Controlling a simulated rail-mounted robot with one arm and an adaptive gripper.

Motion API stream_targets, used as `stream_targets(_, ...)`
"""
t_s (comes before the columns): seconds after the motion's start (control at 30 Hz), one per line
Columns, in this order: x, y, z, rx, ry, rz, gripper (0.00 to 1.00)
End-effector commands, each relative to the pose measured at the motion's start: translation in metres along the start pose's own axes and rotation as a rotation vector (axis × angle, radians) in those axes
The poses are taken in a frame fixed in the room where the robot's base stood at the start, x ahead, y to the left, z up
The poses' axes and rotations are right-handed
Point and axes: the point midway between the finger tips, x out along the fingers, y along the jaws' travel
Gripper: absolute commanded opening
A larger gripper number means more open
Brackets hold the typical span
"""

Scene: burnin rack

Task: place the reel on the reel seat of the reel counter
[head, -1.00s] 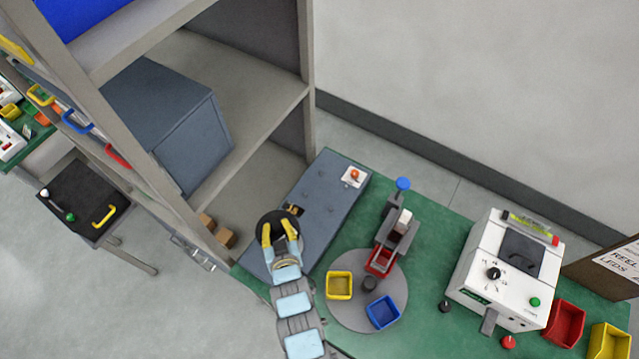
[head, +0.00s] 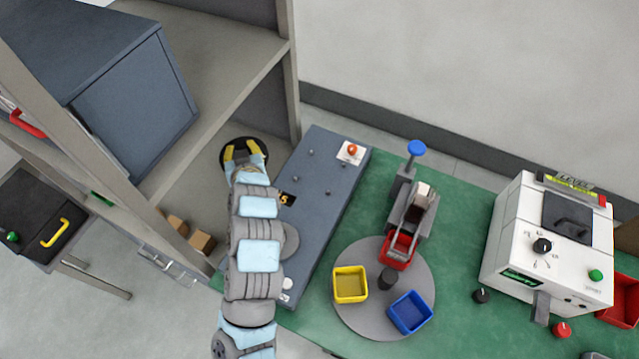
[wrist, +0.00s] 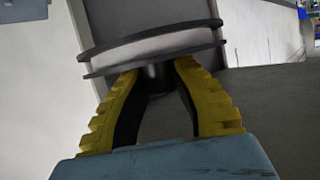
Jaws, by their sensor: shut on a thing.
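My gripper (head: 242,149) is shut on the black reel (head: 243,140) and holds it up beside the rack, left of the blue-grey box. In the wrist view, the reel (wrist: 155,48) has two black flanges with a white band between, and the yellow fingers (wrist: 156,82) close around its black hub. The long blue-grey box (head: 322,187), which looks like the reel counter, lies on the green bench. It has a small display, several pegs and a red button. A round grey disc (head: 291,240) on its near part, possibly the reel seat, is partly hidden by my arm.
The rack upright (head: 290,70) stands close behind the reel, with small brown boxes (head: 200,242) low on it. Right of the counter are a turntable (head: 372,325) with coloured bins, a grey press with a blue knob (head: 416,148), and a white machine (head: 510,225).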

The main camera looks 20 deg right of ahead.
Motion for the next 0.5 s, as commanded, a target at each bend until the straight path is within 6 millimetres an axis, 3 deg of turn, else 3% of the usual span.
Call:
stream_targets(0.17,0.023,0.019,0.006,-0.018,0.000,-0.060,0.00)
stream_targets(0.5,0.025,0.082,0.016,-0.058,-0.001,-0.151,0.00)
